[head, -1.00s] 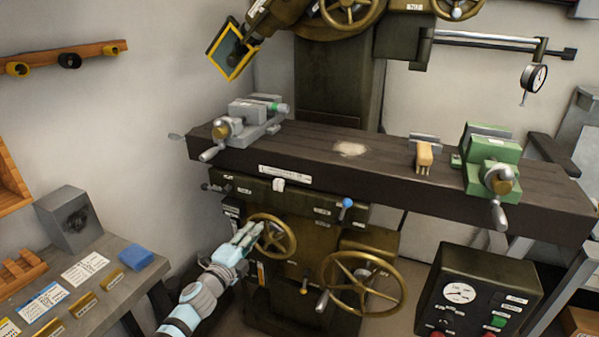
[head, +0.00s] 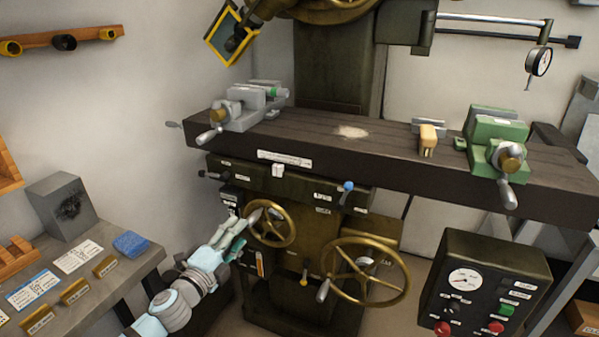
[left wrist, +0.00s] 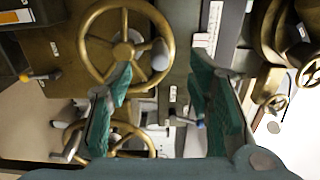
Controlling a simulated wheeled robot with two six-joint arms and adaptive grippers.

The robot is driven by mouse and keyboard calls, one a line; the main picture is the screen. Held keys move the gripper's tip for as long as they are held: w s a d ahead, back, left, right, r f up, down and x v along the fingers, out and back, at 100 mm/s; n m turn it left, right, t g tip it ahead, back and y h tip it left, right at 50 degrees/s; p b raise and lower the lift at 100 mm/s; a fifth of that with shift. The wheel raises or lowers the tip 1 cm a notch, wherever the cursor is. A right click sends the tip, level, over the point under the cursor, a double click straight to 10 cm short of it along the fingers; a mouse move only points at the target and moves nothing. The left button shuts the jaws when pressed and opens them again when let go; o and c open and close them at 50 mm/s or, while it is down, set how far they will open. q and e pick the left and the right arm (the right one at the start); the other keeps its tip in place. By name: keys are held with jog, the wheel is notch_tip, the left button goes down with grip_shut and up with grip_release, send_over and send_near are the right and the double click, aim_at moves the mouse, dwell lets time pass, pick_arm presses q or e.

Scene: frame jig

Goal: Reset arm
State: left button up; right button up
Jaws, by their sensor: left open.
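My left arm comes in from the lower left in the head view. My left gripper (head: 240,238) is beside the smaller brass handwheel (head: 270,237) on the front of the milling machine, at its left rim. In the left wrist view the left gripper (left wrist: 165,85) shows two teal fingers spread wide apart with nothing between them. That view also shows the brass handwheel (left wrist: 98,57), partly behind the left finger. I cannot tell from the head view whether a finger touches the wheel. My right gripper is not in view.
The machine table (head: 340,175) carries a grey vise (head: 243,108), a green vise (head: 497,150) and a wooden-handled brush (head: 427,138). A larger handwheel (head: 362,248) is to the right, near a control box (head: 480,290). A side bench (head: 135,265) stands at left.

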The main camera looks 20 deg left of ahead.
pick_arm(q)
jog(key=shift+s+d, duration=0.15)
jog(key=shift+s, duration=0.35)
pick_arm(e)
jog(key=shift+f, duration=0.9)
